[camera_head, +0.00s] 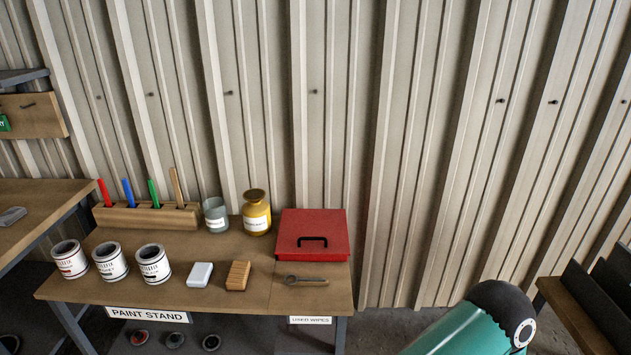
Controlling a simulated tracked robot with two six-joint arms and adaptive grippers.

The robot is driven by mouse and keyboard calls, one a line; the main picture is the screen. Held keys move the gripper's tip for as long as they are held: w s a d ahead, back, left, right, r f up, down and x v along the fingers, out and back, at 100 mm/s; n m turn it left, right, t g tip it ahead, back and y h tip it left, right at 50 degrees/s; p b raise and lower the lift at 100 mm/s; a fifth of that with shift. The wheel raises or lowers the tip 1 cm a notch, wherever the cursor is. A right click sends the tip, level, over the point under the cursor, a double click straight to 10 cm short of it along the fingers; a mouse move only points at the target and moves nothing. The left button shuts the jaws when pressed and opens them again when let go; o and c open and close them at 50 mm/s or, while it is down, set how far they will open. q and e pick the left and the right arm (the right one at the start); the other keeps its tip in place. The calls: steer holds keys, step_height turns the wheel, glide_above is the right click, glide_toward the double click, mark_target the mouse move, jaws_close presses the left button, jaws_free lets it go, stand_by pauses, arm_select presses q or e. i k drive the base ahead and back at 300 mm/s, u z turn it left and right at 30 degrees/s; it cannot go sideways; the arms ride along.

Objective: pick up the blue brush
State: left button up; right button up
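The blue brush (129,192) stands upright in a wooden holder block (147,217) at the back left of the paint stand table. Only its blue handle shows above the block; its lower end is hidden in the holder. A red brush (104,192) stands to its left, a green one (153,193) to its right, and a plain wooden one (177,187) at the right end. Neither of my grippers is in view.
Several paint cans (152,263) stand in front of the holder. A glass jar (215,214), yellow bottle (256,212) and red box (312,233) are to its right. A white block (200,274), wooden block (237,275) and a small tool (304,281) lie in front.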

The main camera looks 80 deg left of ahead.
mark_target(128, 188)
steer(key=u, duration=0.1)
steer(key=i, duration=0.25)
steer(key=u, duration=2.75)
steer(key=i, duration=0.2)
steer(key=u, duration=1.45)
steer(key=k, duration=0.4)
steer(key=u, duration=0.5)
steer(key=i, duration=1.5)
steer(key=z, duration=0.5)
